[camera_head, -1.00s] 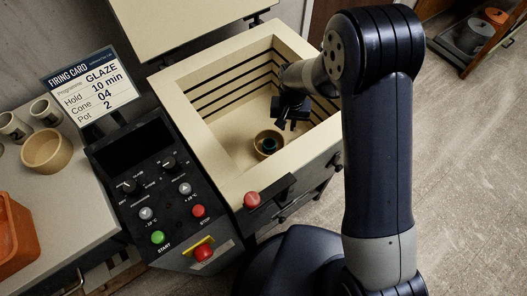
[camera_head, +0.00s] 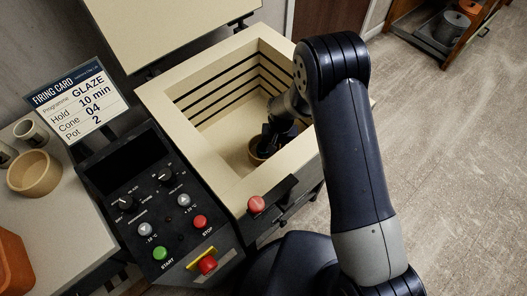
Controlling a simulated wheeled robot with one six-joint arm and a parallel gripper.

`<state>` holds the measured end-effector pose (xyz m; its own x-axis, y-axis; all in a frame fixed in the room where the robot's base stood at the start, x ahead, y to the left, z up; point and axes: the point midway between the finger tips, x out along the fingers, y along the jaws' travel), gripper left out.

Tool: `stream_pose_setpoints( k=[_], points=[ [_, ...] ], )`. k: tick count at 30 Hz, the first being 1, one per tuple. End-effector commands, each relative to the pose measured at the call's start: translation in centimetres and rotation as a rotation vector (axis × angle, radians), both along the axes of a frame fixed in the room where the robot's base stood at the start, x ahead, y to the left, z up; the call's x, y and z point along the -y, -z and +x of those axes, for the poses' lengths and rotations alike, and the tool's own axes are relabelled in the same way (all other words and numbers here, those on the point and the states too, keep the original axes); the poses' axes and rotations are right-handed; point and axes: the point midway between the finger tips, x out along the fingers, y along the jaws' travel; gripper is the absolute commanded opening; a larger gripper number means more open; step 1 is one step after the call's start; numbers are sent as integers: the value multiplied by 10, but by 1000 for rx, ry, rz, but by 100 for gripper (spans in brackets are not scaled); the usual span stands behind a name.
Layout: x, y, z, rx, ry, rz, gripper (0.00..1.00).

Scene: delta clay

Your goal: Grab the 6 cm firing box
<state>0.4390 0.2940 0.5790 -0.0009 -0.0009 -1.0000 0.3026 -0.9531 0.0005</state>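A small tan round container (camera_head: 253,152) stands on the floor inside the open kiln (camera_head: 180,105). It may be the firing box, but its size cannot be read here. My gripper (camera_head: 266,148) reaches down into the kiln, with its dark fingers at this container. The fingers and wrist hide the container's right side and most of its inside. I cannot tell whether the fingers are apart or closed, or whether they touch it.
The kiln's pale walls surround my gripper closely. A control panel (camera_head: 140,190) and firing card (camera_head: 78,100) stand to the left. A tan bowl (camera_head: 34,173), a cup (camera_head: 30,130) and an orange object (camera_head: 14,262) sit on the left counter.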

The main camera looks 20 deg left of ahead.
Motion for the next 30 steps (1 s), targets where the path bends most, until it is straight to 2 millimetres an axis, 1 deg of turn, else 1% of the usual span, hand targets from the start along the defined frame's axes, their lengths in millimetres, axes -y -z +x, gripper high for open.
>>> stream_pose_setpoints(
  k=[1, 3, 11, 16, 17, 30],
  points=[
    [0, 6, 0, 0, 0, 0, 15],
    [0, 10, 0, 1, 0, 0, 15],
    [0, 11, 0, 1, 0, 0, 14],
    [0, 10, 0, 1, 0, 0, 1],
    [0, 10, 0, 1, 0, 0, 0],
    [0, 10, 0, 2, 0, 2, 0]
  ],
)
